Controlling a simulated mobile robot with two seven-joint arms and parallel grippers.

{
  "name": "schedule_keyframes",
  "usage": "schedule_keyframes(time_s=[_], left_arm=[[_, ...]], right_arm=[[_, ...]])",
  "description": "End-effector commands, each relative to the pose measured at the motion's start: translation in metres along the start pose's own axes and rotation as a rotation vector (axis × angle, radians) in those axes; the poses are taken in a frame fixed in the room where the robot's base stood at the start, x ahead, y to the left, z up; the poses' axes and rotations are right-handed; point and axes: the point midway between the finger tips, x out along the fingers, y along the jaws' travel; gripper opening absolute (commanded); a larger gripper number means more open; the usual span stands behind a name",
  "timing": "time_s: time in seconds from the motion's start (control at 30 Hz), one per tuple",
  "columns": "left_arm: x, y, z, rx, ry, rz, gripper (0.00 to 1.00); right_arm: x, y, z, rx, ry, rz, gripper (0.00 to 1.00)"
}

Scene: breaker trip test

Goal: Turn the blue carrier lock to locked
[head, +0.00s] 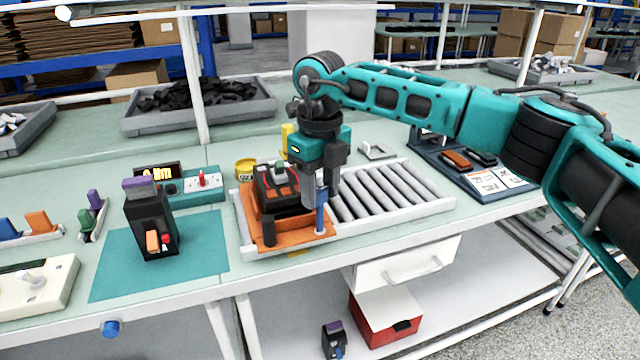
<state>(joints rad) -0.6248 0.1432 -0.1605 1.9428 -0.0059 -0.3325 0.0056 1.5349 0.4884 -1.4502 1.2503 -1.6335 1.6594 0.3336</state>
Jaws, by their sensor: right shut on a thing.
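The blue carrier lock (321,218) stands upright at the right front corner of the orange carrier (288,238). The carrier sits on the left part of the roller conveyor (395,195) and holds a dark unit (274,188). My right gripper (321,200) comes down from above and is shut on the blue lock's upper part. Its fingers hide part of the lock, and I cannot read the lock's position. My left gripper is not in view.
A black breaker (151,225) with a purple top stands on a teal mat (195,258) at left. A test meter (200,186) with a red switch stands behind it. A yellow roll (245,170) is beside the conveyor. A dark tray (460,175) lies at right. The conveyor's right part is clear.

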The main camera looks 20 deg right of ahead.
Motion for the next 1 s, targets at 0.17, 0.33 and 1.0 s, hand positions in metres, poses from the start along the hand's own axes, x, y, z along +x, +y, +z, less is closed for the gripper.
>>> schedule_keyframes(time_s=[0.17, 0.33, 1.0], left_arm=[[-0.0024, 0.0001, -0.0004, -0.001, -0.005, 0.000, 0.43], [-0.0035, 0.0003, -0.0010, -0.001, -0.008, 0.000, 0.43], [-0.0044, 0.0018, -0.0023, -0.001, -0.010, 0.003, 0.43]], right_arm=[[-0.0005, 0.0003, 0.0000, 0.148, 0.001, 0.000, 0.12], [-0.0006, 0.0002, 0.0001, 0.262, 0.000, 0.000, 0.12], [-0.0002, -0.0001, 0.0003, 0.407, -0.001, -0.001, 0.12]])
